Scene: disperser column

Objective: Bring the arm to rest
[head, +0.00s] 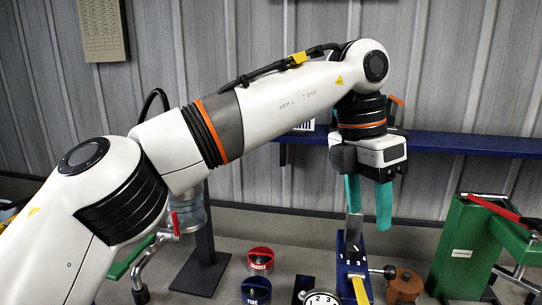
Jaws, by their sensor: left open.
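My left arm comes in from the lower left, rises to an elbow and reaches across the upper middle of the head view. Its gripper (369,218) hangs down right of centre with two teal fingers apart. Nothing is seen held between them. The fingers point down above a blue upright stand (343,258) with numbers on it. A grey metal piece (353,228) stands at that stand, just below the left finger; whether they touch I cannot tell. My right gripper is not in view.
A green frame (455,250) is at right. A dark stand (205,262) is at left. A blue shelf (470,145) runs behind the gripper.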

